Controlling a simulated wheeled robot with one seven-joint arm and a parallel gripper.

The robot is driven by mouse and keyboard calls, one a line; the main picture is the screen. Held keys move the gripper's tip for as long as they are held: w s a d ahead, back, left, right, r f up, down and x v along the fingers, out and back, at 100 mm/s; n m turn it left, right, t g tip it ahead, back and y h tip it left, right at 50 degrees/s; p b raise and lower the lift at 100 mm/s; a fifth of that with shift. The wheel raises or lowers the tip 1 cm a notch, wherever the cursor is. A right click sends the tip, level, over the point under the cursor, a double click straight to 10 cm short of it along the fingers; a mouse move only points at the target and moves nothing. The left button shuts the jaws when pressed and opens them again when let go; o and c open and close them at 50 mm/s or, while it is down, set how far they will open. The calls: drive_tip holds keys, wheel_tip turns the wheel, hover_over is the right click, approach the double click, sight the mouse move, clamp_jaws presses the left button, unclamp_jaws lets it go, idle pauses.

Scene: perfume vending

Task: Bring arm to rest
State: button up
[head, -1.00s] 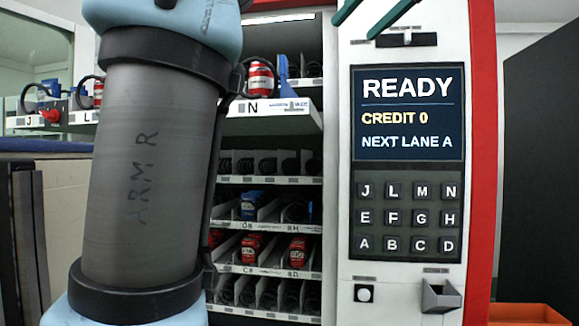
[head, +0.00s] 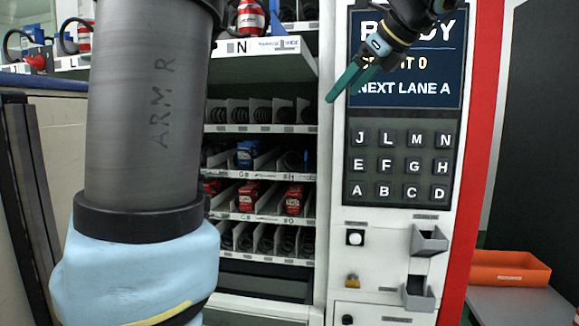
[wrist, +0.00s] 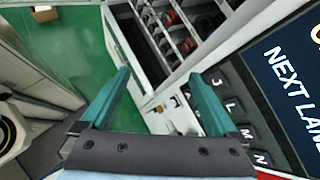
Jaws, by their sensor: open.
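My gripper (head: 350,84) is in front of the vending machine's display (head: 405,88), in the upper right of the head view. Its green fingers cover part of the screen text. In the wrist view the two fingers of my gripper (wrist: 158,95) stand wide apart with nothing between them. Past them the wrist view shows the machine's product shelves (wrist: 180,30), the keypad (wrist: 235,100) and the green floor (wrist: 65,50). My grey arm link, marked ARM R, fills the left of the head view.
The vending machine's lettered keypad (head: 402,165) is below the display. Shelves with red cans (head: 250,196) and a blue item (head: 248,153) are left of it. Small grey trays (head: 428,240) protrude at lower right. An orange bin (head: 508,270) stands right of the machine.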

drive_tip(key=a+f+n+g+h, duration=0.1)
drive_tip(key=a+f+n+g, duration=0.3)
drive_tip(key=f, duration=0.8)
drive_tip(key=a+f+n+g+h, duration=0.15)
drive_tip(key=a+f+n, duration=0.35)
drive_tip(key=f, duration=0.7)
drive_tip(key=s+a+f+n+h, duration=0.1)
drive_tip(key=s+a+f+n, duration=0.2)
drive_tip(key=f+n, duration=0.2)
drive_tip(key=s+a+f+n+g+h+b, duration=0.1)
drive_tip(key=s+a+f+n, duration=0.2)
drive_tip(key=f+n, duration=0.2)
drive_tip(key=s+a+f+n+h, duration=0.1)
drive_tip(key=s+a+f+n, duration=0.2)
drive_tip(key=f+n, duration=0.2)
drive_tip(key=shift+s+a+f+n+b, duration=0.15)
drive_tip(key=shift+a+f+n+b, duration=0.2)
drive_tip(key=shift+f, duration=0.5)
drive_tip(key=shift+d+h, duration=0.1)
drive_tip(key=shift+h, duration=0.15)
